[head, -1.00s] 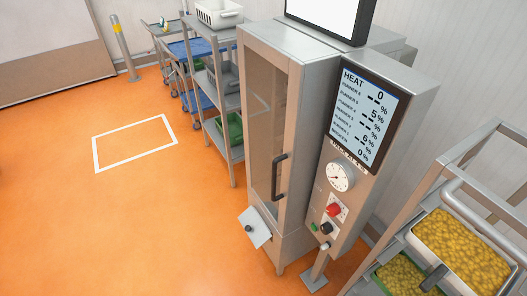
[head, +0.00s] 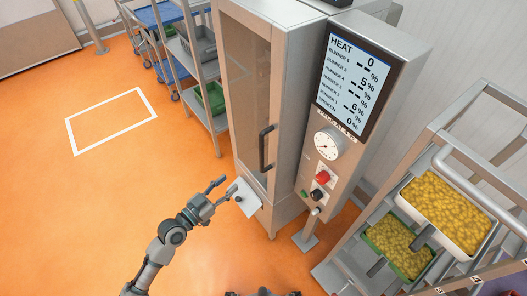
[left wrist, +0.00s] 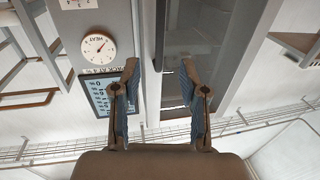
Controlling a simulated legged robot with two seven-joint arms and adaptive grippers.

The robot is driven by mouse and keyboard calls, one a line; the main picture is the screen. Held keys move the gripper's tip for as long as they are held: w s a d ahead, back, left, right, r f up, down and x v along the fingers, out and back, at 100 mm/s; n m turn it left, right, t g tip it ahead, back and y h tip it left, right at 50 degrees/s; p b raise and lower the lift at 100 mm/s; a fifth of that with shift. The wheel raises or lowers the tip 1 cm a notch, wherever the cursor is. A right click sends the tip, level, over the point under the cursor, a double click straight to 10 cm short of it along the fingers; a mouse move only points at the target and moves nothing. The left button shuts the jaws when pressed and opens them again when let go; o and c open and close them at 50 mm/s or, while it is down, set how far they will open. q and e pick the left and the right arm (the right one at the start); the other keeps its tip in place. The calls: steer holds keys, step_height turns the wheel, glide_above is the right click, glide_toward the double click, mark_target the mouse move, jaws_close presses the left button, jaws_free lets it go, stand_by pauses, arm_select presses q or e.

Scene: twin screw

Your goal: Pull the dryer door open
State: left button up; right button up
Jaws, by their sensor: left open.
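The dryer (head: 285,50) is a tall grey metal cabinet in the middle of the head view. Its door (head: 246,85) has a tall glass pane and looks shut. The dark upright handle (head: 265,149) sits on the door's right side. My left gripper (head: 222,190) is open and empty, below and left of the handle, beside a small pale plate (head: 246,197) low on the dryer; I cannot tell whether they touch. In the left wrist view the open fingers (left wrist: 160,78) point toward the dryer front, seen upside down, with the handle not clear. My right gripper is not in view.
Right of the door is a control panel with a screen (head: 353,80), a gauge (head: 327,143) and knobs. A rack with trays of yellow pieces (head: 447,210) stands at the right. A shelf cart (head: 197,60) stands behind left. The orange floor at left is clear.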

arm_select(q)
steer(key=p, duration=0.1)
glide_toward(262, 154)
steer(key=x, duration=0.3)
steer(key=f+p+x, duration=0.1)
steer(key=x, duration=0.6)
steer(key=shift+w+f, duration=0.15)
steer(key=shift+w, duration=0.35)
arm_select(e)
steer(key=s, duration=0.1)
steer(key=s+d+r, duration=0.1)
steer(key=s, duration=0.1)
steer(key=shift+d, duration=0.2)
arm_select(q)
steer(key=shift+c, duration=0.2)
jaws_close()
